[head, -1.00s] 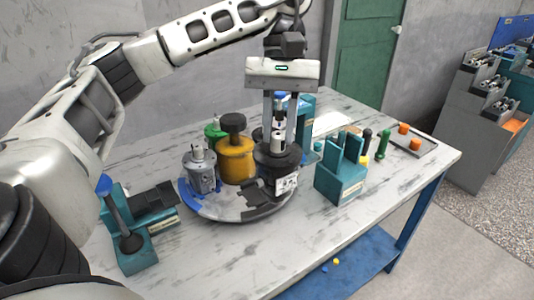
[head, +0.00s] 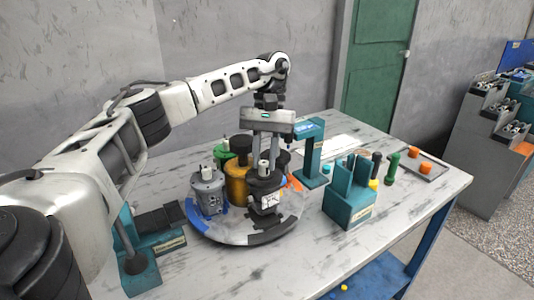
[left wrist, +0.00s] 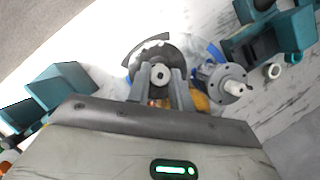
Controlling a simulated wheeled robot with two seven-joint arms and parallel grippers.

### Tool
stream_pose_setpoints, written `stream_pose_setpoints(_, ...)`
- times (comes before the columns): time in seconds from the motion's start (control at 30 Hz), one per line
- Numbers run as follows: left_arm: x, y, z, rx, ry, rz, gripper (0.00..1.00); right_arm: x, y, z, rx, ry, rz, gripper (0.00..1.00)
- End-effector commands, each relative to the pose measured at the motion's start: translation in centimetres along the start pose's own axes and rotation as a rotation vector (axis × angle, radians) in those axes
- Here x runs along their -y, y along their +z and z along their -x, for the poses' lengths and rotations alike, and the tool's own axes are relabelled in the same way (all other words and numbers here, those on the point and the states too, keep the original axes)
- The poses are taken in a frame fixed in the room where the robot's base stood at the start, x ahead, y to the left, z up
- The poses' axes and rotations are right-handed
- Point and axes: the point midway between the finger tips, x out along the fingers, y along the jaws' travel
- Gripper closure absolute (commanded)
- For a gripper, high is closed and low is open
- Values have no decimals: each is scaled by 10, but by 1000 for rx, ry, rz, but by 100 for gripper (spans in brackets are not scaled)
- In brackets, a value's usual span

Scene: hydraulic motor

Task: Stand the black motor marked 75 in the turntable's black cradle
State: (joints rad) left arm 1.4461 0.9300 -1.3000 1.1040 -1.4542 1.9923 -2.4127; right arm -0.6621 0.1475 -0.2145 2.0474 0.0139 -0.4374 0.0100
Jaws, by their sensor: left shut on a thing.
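The black motor (head: 265,187), with a white label whose mark I cannot read, stands upright at the near right part of the round turntable (head: 215,231). My left gripper (head: 266,160) points down over it and is shut on its pale top shaft, which shows between the fingers in the left wrist view (left wrist: 161,75). The motor is over the turntable's black section (head: 272,234). The black cradle is mostly hidden by the motor, so I cannot tell whether the motor's base rests in it. My right gripper is out of view.
A grey motor (head: 208,192), a yellow motor (head: 236,184) and a green motor (head: 222,154) stand close by on the turntable. A teal stand (head: 312,155) rises behind right; a teal block (head: 348,205) stands right. A teal fixture (head: 138,268) is at left.

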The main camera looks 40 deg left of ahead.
Motion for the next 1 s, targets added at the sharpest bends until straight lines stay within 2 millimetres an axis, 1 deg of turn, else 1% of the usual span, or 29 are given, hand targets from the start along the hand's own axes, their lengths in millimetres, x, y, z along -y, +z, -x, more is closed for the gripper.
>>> stream_pose_setpoints(0.07, 2, -4, -1, -1, 3, -1, 100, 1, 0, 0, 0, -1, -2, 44)
stream_pose_setpoints(0.23, 2, -11, -19, 1, 1, 0, 100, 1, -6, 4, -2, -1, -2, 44)
stream_pose_setpoints(0.33, 2, -15, -27, -1, 3, -1, 100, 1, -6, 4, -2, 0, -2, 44)
stream_pose_setpoints(0.67, 2, -17, -31, -2, 4, -1, 100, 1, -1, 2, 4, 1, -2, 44)
stream_pose_setpoints(0.7, 3, -18, -34, 0, 0, 2, 76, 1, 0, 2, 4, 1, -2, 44)
stream_pose_setpoints(0.77, 3, -17, -33, 0, 0, 2, 59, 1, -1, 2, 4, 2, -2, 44)
stream_pose_setpoints(0.8, 3, -17, -33, 0, 0, 2, 57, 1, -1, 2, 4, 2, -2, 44)
stream_pose_setpoints(1.0, 3, -17, -33, 0, 0, 2, 57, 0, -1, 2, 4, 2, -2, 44)
